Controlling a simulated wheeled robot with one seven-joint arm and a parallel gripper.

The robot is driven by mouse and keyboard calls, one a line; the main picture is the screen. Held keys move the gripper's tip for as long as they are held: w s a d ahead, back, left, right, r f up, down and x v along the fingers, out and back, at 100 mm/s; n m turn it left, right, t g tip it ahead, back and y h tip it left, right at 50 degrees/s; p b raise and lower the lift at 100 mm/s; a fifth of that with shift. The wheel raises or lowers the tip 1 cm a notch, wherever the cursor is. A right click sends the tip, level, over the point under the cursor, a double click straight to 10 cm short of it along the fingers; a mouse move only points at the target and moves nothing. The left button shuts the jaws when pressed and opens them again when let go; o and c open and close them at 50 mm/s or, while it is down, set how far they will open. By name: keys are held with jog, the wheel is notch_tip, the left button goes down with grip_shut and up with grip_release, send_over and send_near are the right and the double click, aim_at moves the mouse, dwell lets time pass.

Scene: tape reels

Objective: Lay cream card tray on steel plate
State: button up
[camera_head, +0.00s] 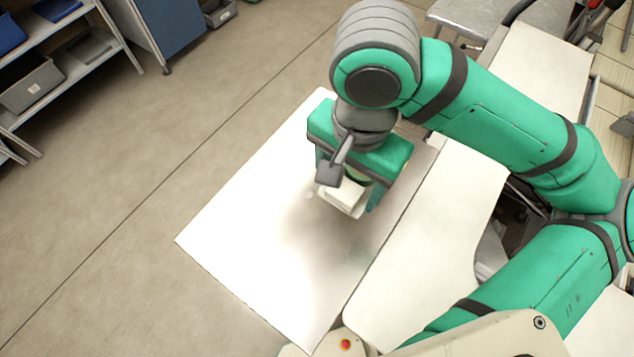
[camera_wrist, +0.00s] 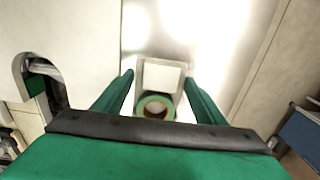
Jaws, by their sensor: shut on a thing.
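The cream card tray (camera_head: 342,198) is a small, pale, square tray below my gripper (camera_head: 350,195). In the wrist view the tray (camera_wrist: 161,72) lies between my two fingers (camera_wrist: 159,78), with a green ring with a brown inside (camera_wrist: 155,107) at its near part. My gripper is shut on the tray; the finger contact is partly hidden. A large, bright, glossy sheet (camera_head: 265,225) spreads under it and looks like the steel plate. A soft dark patch lies on the sheet below the gripper. I cannot tell the tray's height above it.
A matte cream worktop (camera_head: 435,225) adjoins the sheet on the right, under my arm. Shelves with bins (camera_head: 40,85) and a blue cabinet (camera_head: 180,35) stand at the upper left. The left and front parts of the sheet are clear.

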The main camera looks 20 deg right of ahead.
jog(key=w+f, duration=0.3)
jog(key=w, duration=0.1)
jog(key=w+a+f, duration=0.1)
jog(key=w+f, duration=0.1)
jog(key=w, duration=0.2)
jog(key=w+f, duration=0.3)
jog(key=w, duration=0.1)
jog(key=shift+w+a+f, duration=0.3)
jog(key=shift+w+f, duration=0.2)
jog(key=shift+f, duration=0.05)
jog(key=shift+w+f, duration=0.2)
jog(key=shift+f, duration=0.75)
jog(key=shift+w+f, duration=0.15)
jog(key=shift+f, duration=0.8)
jog(key=o, duration=1.2)
jog(key=shift+f, duration=0.1)
notch_tip(320, 180, up, 12)
jog(key=shift+r, duration=0.15)
